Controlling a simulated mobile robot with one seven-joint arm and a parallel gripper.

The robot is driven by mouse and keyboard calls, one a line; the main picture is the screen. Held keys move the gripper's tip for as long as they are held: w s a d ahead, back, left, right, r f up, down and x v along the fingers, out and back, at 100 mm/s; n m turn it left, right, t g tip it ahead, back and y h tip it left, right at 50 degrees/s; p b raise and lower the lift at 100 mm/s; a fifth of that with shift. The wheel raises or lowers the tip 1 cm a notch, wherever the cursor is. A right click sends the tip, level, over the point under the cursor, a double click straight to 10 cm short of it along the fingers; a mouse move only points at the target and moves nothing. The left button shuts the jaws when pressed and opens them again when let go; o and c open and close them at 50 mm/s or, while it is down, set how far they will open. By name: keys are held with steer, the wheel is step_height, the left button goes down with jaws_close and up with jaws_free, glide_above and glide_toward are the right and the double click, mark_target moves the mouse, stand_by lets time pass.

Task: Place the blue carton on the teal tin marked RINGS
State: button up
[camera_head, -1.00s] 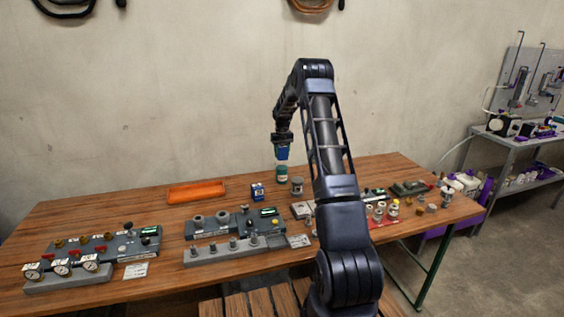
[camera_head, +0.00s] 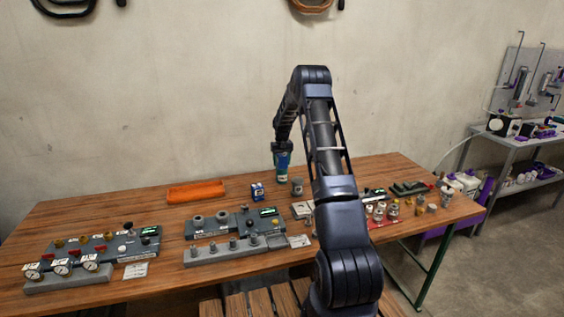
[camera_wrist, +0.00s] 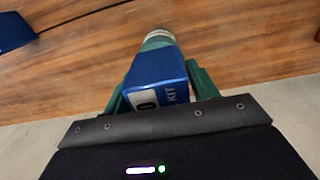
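The blue carton (camera_head: 283,161) is held in my gripper (camera_head: 282,153) directly above the teal tin (camera_head: 282,178) near the back of the table. In the wrist view the carton (camera_wrist: 160,78) sits between the two green fingers, with white lettering on it. My gripper is shut on it. The tin (camera_wrist: 158,38) shows just beyond the carton, mostly hidden by it. The carton's bottom looks at or very near the tin's top; I cannot tell whether they touch. The tin's RINGS marking is not readable.
Another blue box (camera_head: 257,191) stands left of the tin, and a grey can (camera_head: 297,187) stands close on its right. An orange tray (camera_head: 196,192) lies further left. Fixtures with gauges and fittings fill the table's front.

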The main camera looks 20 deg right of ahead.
mark_target(282, 155)
steer(key=shift+o, duration=0.7)
steer(key=shift+r, duration=0.1)
step_height(282, 155, up, 12)
steer(key=shift+r, duration=0.1)
steer(key=s+a+r+t, duration=0.1)
steer(key=s+a+r, duration=0.2)
steer(key=s+r, duration=0.95)
steer(key=s+a+r+t, duration=0.1)
steer(key=s+a+r, duration=0.2)
steer(key=s+r, duration=0.95)
steer(key=s+a+f+t, duration=0.1)
steer(key=s+f, duration=0.2)
steer(key=s, duration=1.4)
steer(key=s+a+f+t, duration=0.1)
steer(key=s+a+f, duration=0.1)
steer(key=s, duration=1.6)
steer(key=shift+f+t, duration=0.3)
steer(key=shift+f, duration=0.35)
